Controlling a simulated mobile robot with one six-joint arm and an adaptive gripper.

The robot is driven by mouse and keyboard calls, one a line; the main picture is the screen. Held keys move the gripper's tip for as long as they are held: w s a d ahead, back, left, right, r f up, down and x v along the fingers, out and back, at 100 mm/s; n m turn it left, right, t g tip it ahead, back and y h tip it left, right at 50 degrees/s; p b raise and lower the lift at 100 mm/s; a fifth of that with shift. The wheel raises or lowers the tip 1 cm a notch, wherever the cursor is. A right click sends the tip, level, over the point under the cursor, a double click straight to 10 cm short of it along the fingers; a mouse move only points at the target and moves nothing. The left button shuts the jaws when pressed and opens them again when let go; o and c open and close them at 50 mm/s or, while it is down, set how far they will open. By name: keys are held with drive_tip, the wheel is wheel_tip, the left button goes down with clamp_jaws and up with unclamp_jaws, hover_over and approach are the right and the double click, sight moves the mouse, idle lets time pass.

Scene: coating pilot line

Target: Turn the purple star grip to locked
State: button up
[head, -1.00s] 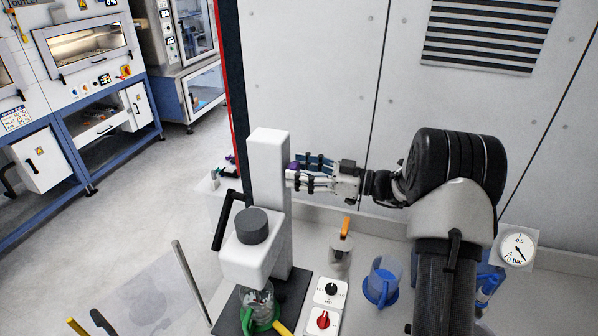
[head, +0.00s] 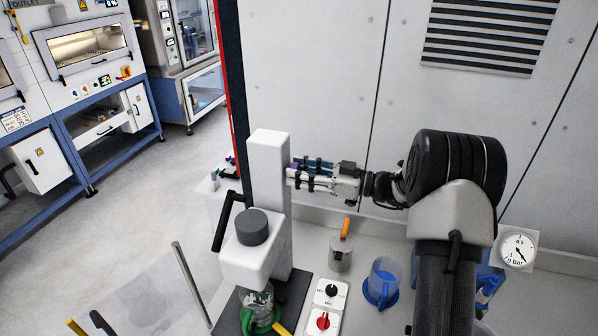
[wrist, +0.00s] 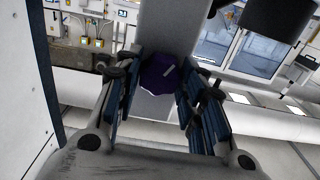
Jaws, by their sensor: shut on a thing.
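The purple star grip (wrist: 159,74) sits on the side of the white column (head: 268,165) of the mixer stand. In the wrist view it lies between the blue-padded fingers of my gripper (wrist: 157,88). In the head view my gripper (head: 297,172) reaches in from the right at the column, shut on the grip, and its fingers hide most of the purple. No lock marking on the grip can be read.
Below the column is the white mixer head (head: 250,255) with a black lever (head: 228,220). A steel beaker (head: 340,253) with an orange-handled tool, a blue jug (head: 383,282) and a switch box with a red knob (head: 323,322) stand on the bench. A gauge (head: 517,250) is at the right.

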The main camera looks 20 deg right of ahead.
drive_tip(key=m+p, duration=0.1)
drive_tip(key=m, duration=0.9)
drive_tip(key=m+p, duration=0.4)
drive_tip(key=m, duration=0.6)
